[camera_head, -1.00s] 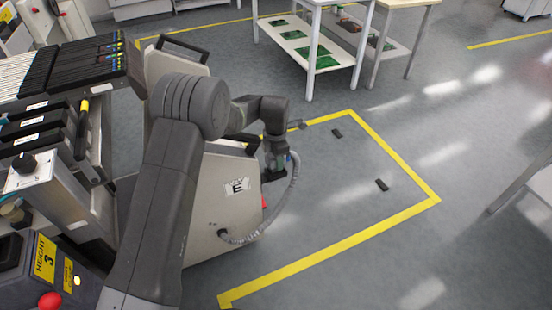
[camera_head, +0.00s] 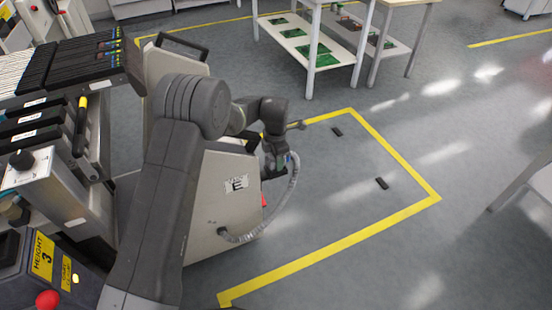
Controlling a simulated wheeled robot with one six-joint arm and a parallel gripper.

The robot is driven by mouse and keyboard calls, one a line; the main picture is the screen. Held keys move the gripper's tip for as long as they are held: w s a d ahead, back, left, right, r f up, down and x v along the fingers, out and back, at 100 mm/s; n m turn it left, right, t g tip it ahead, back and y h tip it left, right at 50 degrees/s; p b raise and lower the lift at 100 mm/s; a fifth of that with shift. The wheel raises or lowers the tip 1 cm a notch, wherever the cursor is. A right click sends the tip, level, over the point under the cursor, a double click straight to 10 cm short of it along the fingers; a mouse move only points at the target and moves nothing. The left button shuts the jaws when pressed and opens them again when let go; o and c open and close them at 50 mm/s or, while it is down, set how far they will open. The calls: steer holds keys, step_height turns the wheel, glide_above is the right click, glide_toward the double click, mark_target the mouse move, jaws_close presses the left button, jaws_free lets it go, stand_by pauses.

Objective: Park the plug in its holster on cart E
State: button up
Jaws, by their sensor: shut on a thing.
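Cart E (camera_head: 212,205) stands left of centre, its pale side panel carrying an "E" label. A grey corrugated cable (camera_head: 291,188) leaves the panel low down and loops up to my gripper (camera_head: 275,167). My gripper is at the cart's right edge, pointing down, shut on the plug at the cable's upper end. The plug is mostly hidden by the gripper. A dark part shows at the cart's edge by the fingertips; I cannot tell whether it is the holster or whether the plug touches it.
Yellow floor tape (camera_head: 330,250) outlines a bay right of the cart. Two small dark pads (camera_head: 382,183) lie inside it on otherwise clear floor. A white table (camera_head: 318,45) with green boards stands behind. A control box (camera_head: 45,265) with a red button is at lower left.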

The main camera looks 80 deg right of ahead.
steer(key=shift+f, duration=0.45)
steer(key=o, duration=1.4)
step_height(320, 180, up, 14)
steer(key=shift+p, duration=0.4)
steer(key=shift+f, duration=0.1)
step_height(320, 180, down, 14)
steer(key=shift+r+b, duration=0.15)
steer(key=shift+b, duration=0.5)
steer(key=shift+r, duration=0.3)
